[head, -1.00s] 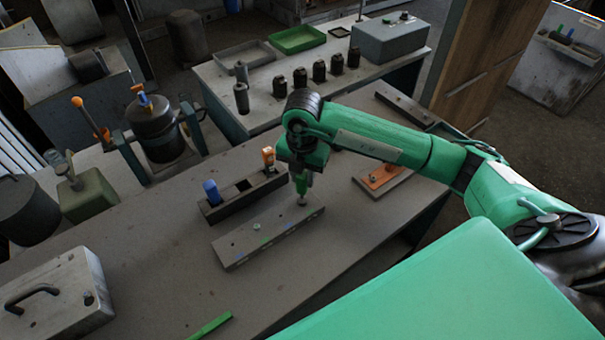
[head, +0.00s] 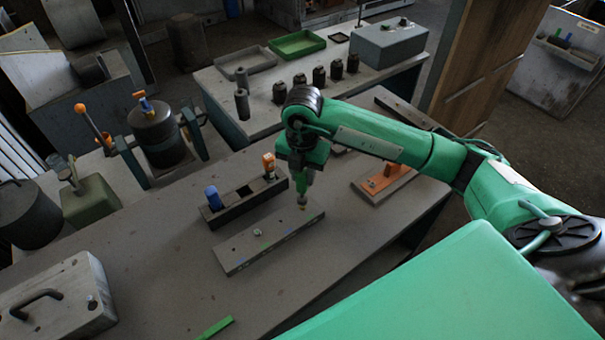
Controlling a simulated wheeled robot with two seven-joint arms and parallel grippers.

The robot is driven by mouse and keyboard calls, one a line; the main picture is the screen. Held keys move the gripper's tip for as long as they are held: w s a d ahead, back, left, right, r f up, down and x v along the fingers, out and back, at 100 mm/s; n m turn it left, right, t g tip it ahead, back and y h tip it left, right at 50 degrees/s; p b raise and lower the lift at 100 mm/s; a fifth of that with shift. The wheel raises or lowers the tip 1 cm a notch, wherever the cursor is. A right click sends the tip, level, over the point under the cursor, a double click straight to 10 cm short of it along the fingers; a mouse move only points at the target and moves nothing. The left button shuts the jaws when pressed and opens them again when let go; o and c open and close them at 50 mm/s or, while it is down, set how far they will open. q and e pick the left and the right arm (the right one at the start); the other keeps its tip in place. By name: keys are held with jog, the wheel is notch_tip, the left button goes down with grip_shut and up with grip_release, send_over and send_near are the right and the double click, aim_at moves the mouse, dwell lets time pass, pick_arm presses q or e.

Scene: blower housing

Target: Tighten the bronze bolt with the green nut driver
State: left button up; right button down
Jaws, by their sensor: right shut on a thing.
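My right gripper (head: 304,172) is shut on the green nut driver (head: 308,178), which points down over the right end of a grey bar (head: 245,256). The driver's metal shaft ends at a small yellowish-bronze spot, likely the bronze bolt (head: 302,208). I cannot tell whether the tip touches it or sits just above. A second, pale bolt head (head: 257,233) is on the bar further left. My left gripper is not in view.
Behind the bar is a dark rack (head: 234,206) with a blue-handled tool (head: 213,197) and an orange-handled one (head: 269,163). An orange block (head: 388,178) on a plate is to the right.

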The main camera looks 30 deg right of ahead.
jog(key=shift+r, duration=0.2)
jog(key=shift+r+p, duration=1.45)
jog(key=shift+r, duration=0.9)
jog(key=shift+w, duration=0.1)
